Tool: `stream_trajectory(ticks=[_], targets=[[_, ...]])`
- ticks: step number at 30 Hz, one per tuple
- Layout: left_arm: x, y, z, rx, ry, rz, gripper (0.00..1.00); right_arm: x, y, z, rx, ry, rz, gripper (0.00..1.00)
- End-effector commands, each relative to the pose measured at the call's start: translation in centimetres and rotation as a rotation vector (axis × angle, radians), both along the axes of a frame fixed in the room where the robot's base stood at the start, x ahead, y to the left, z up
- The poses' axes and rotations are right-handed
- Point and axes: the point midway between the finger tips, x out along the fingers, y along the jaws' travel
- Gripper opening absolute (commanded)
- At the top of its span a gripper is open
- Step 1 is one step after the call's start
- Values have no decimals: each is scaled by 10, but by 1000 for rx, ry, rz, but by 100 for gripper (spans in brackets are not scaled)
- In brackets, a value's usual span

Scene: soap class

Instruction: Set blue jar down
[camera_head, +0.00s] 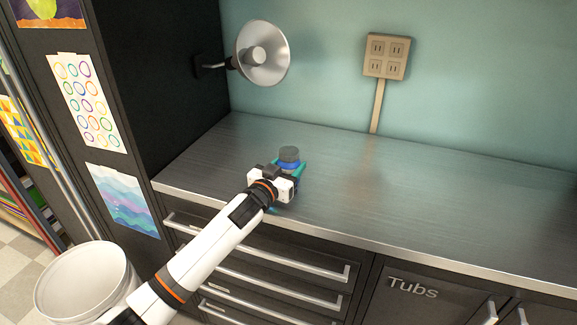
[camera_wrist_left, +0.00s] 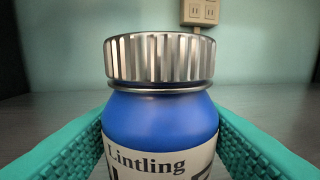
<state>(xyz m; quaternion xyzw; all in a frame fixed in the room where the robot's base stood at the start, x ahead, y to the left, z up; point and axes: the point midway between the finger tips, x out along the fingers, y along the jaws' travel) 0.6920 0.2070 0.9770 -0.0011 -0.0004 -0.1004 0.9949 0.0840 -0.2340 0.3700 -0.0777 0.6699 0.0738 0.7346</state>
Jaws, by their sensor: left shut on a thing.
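The blue jar (camera_wrist_left: 160,115) stands upright in the left wrist view, with a ribbed metal lid and a cream label reading "Lintling". In the head view the grey lid and a strip of the blue jar (camera_head: 289,164) show just beyond my left gripper (camera_head: 290,171). The left gripper is shut on the jar, with a teal textured finger on each side of it. The jar is over the metal counter (camera_head: 400,195), near its left part. Its base is hidden, so I cannot tell whether it touches the counter. My right gripper is not in view.
The counter is bare around the jar, with free room to the right. A metal lamp (camera_head: 263,54) sticks out from the dark cabinet at the left. A power outlet (camera_head: 386,56) is on the back wall. Drawers with bar handles (camera_head: 262,247) are below the counter's front edge.

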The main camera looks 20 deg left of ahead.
Motion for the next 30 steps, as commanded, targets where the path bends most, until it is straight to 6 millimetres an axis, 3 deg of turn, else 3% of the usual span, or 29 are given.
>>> stream_trajectory(ticks=[7, 8, 12, 22, 26, 30], targets=[[0, 0, -1, 0, -2, 0, 25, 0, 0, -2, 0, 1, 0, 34], [0, 0, -2, 1, -1, 0, 56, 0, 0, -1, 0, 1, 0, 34], [0, 0, -1, 1, 0, 0, 75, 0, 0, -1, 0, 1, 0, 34], [-1, 0, 1, 1, 0, 0, 75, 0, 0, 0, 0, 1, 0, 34], [-16, 3, 0, 1, 0, -1, 75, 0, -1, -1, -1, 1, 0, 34], [-43, 9, -2, 1, 1, -1, 75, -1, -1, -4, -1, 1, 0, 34]])
